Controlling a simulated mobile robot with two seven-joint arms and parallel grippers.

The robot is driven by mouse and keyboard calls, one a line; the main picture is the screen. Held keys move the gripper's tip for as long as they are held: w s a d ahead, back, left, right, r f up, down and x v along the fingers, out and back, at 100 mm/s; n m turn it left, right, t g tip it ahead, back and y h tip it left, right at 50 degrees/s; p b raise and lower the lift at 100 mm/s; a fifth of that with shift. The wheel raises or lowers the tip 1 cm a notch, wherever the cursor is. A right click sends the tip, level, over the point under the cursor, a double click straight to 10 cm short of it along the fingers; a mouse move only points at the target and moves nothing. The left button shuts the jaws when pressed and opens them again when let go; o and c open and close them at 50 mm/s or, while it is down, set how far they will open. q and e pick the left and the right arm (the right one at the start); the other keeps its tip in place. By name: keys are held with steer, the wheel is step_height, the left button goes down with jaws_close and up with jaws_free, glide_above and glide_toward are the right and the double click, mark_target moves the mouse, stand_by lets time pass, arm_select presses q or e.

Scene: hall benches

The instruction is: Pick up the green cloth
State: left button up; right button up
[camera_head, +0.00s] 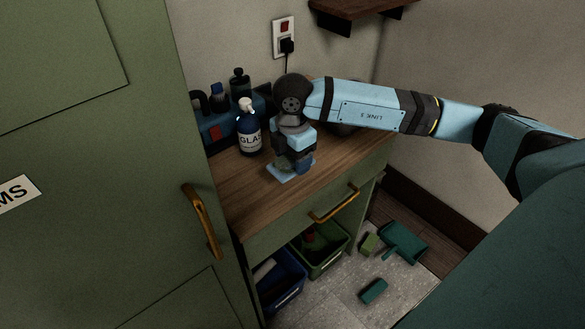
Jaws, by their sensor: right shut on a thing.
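My right gripper (297,160) points down at the wooden cabinet top, just right of the label bottle. It is shut on a small blue thing (306,167) that the gripper mostly hides, so I cannot tell what it is. A flat pale blue piece (281,174) shows low beside the fingers on the wood; I cannot tell whether it is part of my gripper. I cannot make out a green cloth on the cabinet top. My left gripper is not in view.
A dark blue pump bottle (249,135) and a blue caddy of bottles (217,130) stand left of the gripper. Below are a blue bin (283,292) and a green bin (330,262). A green dustpan (404,240) lies on the floor. A green door (100,180) fills the left.

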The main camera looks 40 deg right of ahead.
step_height(320, 180, up, 14)
steer(key=shift+p, duration=0.4)
steer(key=o, duration=0.4)
steer(key=shift+c, duration=1.3)
